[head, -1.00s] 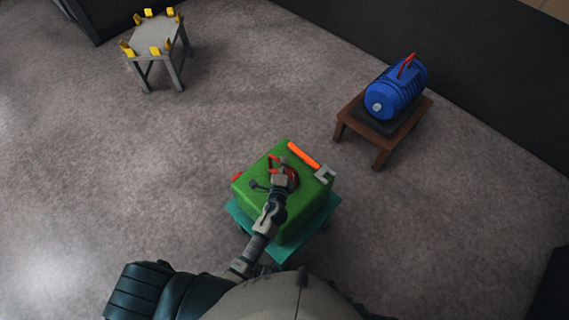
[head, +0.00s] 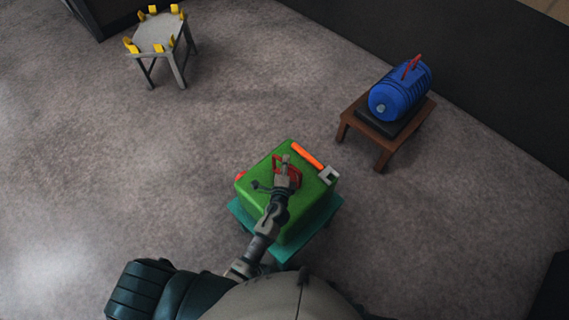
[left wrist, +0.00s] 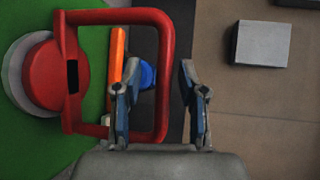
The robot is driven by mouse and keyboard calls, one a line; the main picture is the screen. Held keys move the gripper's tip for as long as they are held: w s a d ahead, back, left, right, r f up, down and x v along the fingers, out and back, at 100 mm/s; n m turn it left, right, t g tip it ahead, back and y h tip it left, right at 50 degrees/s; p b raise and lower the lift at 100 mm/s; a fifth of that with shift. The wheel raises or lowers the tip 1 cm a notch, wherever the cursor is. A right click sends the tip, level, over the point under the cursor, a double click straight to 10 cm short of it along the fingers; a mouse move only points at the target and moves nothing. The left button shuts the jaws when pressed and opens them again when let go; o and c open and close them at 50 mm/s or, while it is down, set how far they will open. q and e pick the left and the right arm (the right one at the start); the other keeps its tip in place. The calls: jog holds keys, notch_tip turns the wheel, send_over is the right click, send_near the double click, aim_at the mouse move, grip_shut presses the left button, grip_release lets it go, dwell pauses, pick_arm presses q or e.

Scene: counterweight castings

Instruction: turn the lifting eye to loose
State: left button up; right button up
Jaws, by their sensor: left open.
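A green casting (head: 258,208) stands on a teal stand (head: 238,209) in the head view. A red lifting eye (head: 296,176) is on its top, partly hidden by my left gripper (head: 286,163). In the left wrist view, the lifting eye (left wrist: 118,17) is a red square-cornered loop joined to a round red base. The left gripper (left wrist: 158,95) is open there, one finger over the loop's opening and the other just outside its right bar. The bar lies between the fingers; I cannot tell whether they touch it. My right gripper is not in view.
An orange-handled wrench (head: 306,154) lies on the casting's top near its far right edge. A blue ribbed cylinder (head: 400,92) sits on a brown table (head: 382,157) at right. A grey stand with yellow blocks (head: 157,37) is at upper left. Floor between is clear.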

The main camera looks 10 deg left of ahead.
pick_arm(q)
jog(key=v, duration=1.1)
jog(key=shift+s, duration=0.3)
jog(key=shift+f, duration=0.1)
